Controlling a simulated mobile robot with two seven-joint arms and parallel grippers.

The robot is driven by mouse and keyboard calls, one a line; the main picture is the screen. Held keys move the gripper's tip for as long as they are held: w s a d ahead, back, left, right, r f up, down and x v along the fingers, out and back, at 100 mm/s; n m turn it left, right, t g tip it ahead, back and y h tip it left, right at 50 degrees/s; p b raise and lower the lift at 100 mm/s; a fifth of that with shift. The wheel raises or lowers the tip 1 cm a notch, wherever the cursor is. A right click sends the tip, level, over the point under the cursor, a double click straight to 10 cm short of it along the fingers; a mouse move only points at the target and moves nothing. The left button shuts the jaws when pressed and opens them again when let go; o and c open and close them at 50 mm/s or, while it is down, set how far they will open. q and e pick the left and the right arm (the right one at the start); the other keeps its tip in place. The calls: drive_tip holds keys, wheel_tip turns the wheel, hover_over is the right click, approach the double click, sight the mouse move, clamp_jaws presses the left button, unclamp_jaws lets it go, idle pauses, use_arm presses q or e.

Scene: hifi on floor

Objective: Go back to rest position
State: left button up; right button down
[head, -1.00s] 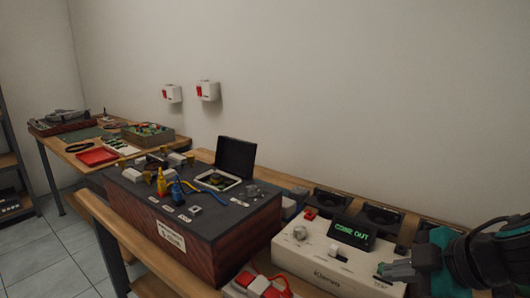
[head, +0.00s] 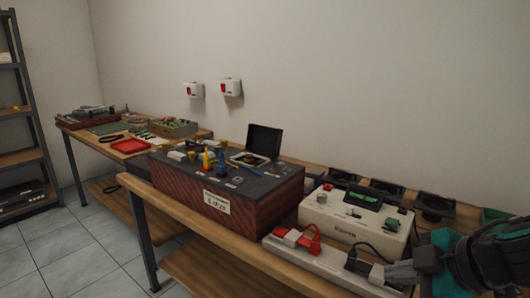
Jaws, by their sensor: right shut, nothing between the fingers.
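My right gripper (head: 388,274) comes in from the lower right corner, its grey fingers shut and empty. Its fingertips appear close to the white power strip (head: 325,262) at the front edge of the bench; I cannot tell whether they touch. My left gripper is not in view. The white device (head: 355,216) with green parts on top stands just behind and left of my right gripper.
A farther table holds a red tray (head: 130,146) and other items. Black round units (head: 383,187) line the wall. Shelves (head: 25,110) stand at left. Tiled floor (head: 75,250) in front is clear.

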drive_tip(key=d+f+m+t+p, duration=0.2)
drive_tip(key=d+f+m, duration=0.15)
drive_tip(key=d, duration=0.55)
drive_tip(key=s+d+f+m+t+h+p, duration=0.1)
drive_tip(key=s+d+f+m+t+h, duration=0.15)
drive_tip(key=s+f+m, duration=0.5)
use_arm(q)
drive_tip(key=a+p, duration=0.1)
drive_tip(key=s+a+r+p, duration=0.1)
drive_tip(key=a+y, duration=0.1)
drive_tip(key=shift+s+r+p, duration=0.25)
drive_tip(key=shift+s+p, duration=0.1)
drive_tip(key=shift+p, duration=0.05)
use_arm(e)
drive_tip(key=s+a+f+m, duration=0.1)
drive_tip(key=s+a+f, duration=0.1)
drive_tip(key=a+f, duration=0.3)
drive_tip(key=s+a+f+m+g, duration=0.1)
drive_tip(key=s+a+f, duration=0.2)
drive_tip(key=a+f, duration=0.3)
drive_tip(key=a, duration=0.5)
drive_tip(key=shift+s+f+h, duration=0.15)
drive_tip(key=shift+h, duration=0.2)
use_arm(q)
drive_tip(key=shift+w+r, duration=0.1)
